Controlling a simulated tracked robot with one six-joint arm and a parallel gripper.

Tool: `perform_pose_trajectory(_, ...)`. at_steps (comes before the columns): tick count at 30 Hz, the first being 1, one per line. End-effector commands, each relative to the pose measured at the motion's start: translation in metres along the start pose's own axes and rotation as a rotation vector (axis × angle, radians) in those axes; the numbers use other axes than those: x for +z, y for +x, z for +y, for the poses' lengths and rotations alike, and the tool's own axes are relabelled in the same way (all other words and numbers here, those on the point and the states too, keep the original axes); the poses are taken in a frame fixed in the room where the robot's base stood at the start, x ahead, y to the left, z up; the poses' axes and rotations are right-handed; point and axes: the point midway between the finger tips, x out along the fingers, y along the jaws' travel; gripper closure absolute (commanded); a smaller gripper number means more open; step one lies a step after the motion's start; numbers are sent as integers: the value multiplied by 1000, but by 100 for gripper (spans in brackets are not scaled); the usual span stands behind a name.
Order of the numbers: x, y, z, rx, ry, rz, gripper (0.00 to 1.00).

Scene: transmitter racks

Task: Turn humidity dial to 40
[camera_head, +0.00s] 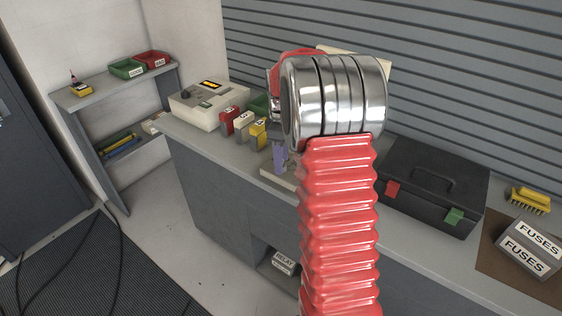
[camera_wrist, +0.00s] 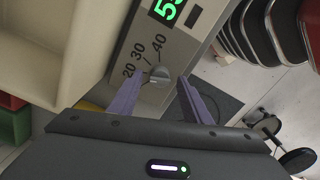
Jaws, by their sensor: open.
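The humidity dial is a small grey round knob (camera_wrist: 154,91) on a grey panel (camera_wrist: 130,60) in the wrist view. Printed marks 20, 30 and 40 curve around it. A green digital readout (camera_wrist: 166,10) beyond it is cut off by the frame edge. My gripper (camera_wrist: 162,77) is open, its two purple fingers on either side of the knob. I cannot tell whether they touch it, nor which mark it points to. In the head view one purple finger (camera_head: 280,150) shows beside my red arm, which hides the dial.
The grey bench (camera_head: 210,145) holds a cream instrument (camera_head: 209,103), small red, white and yellow boxes, and a black toolbox (camera_head: 432,180). FUSES boxes (camera_head: 528,248) and a yellow brush (camera_head: 528,200) lie at right. The floor left of the bench is mostly clear.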

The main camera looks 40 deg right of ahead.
Motion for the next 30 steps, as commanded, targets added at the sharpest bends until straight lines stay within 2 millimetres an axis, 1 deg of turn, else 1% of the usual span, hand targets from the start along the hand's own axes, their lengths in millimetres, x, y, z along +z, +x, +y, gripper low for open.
perform_pose_trajectory(1,0,5,0,-1,0,-1,56)
perform_pose_trajectory(4,0,10,0,-1,0,0,56)
perform_pose_trajectory(13,0,11,0,0,1,0,56)
perform_pose_trajectory(30,1,11,0,0,1,0,96)
